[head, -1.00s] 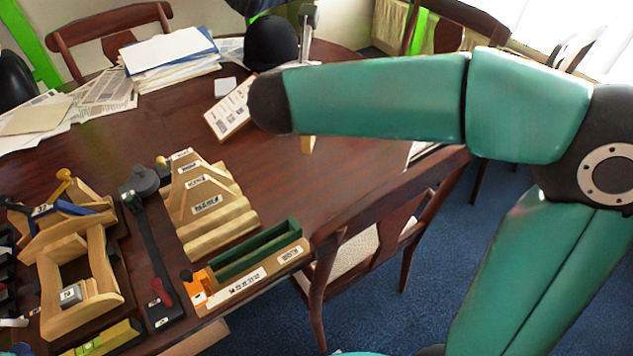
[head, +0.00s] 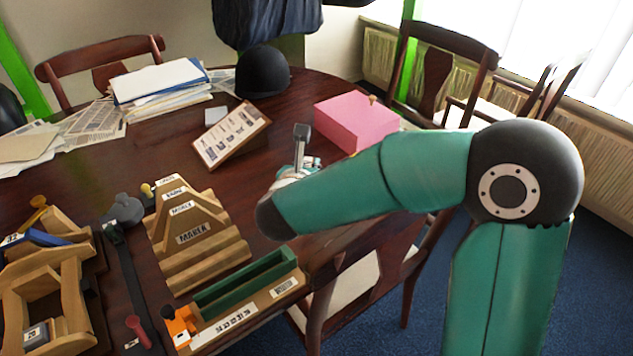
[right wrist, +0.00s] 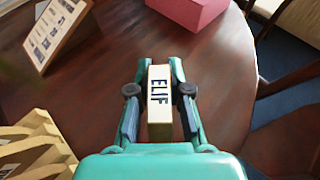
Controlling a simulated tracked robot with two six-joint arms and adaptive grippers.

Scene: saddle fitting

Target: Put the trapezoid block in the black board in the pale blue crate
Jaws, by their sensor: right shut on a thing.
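My right gripper (right wrist: 159,68) is shut on a pale wooden block (right wrist: 159,112) lettered ELIF in the right wrist view, with a finger on each side of it. The block is held over the brown table. In the head view my right forearm reaches in over the table's right side, and the held block cannot be made out there. My left gripper is not in view. I cannot make out a trapezoid block, a black board or a pale blue crate for certain in these frames.
A stepped wooden rack with name labels (head: 196,262) and a green tray (head: 246,281) stand at the front. A tilted card (head: 232,135), a pink box (head: 352,120) and a black helmet (head: 262,73) stand behind. Bare tabletop (right wrist: 222,95) shows right of my gripper.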

